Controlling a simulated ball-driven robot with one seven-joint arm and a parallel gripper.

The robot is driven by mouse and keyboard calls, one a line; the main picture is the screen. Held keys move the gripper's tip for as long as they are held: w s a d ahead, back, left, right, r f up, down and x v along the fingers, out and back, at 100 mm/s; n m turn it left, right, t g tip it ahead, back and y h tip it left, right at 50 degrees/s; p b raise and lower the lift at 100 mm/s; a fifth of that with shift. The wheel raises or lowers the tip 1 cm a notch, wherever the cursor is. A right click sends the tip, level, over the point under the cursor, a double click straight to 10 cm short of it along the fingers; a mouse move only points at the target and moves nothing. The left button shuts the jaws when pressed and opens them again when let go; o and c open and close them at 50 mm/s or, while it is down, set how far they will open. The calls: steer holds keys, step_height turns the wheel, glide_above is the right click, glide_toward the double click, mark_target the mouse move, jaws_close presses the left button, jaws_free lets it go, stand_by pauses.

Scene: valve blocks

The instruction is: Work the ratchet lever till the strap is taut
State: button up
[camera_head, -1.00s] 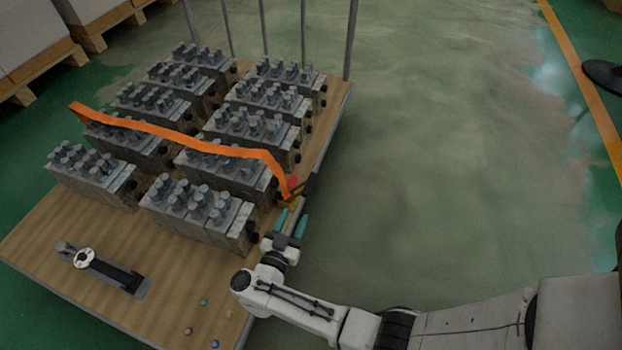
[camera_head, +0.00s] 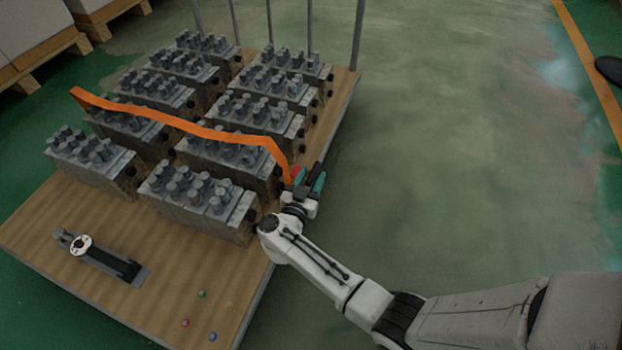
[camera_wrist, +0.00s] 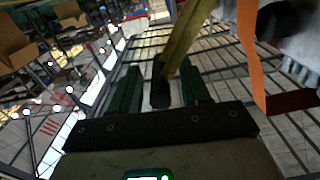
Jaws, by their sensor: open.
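The orange strap (camera_head: 185,122) runs over the valve blocks in the head view, from the far-left side to the deck's right edge. It bends downward at its right end and looks loose. In the wrist view the strap (camera_wrist: 250,55) hangs at the right. The ratchet sits at the strap's right end, mostly hidden by my gripper; a red part (camera_head: 297,172) shows. My gripper (camera_head: 311,178) is at the ratchet, its green fingers open. In the wrist view a yellowish lever (camera_wrist: 187,38) with a black end (camera_wrist: 159,86) reaches between the open fingers; contact is unclear.
Rows of grey valve blocks (camera_head: 200,203) stand on the wooden deck (camera_head: 110,245), close left of my gripper. A black tool-like device (camera_head: 103,260) and several small coloured balls (camera_head: 202,293) lie at the front. Thin posts line the back.

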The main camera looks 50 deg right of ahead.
steer(key=shift+c, duration=0.2)
jaws_close()
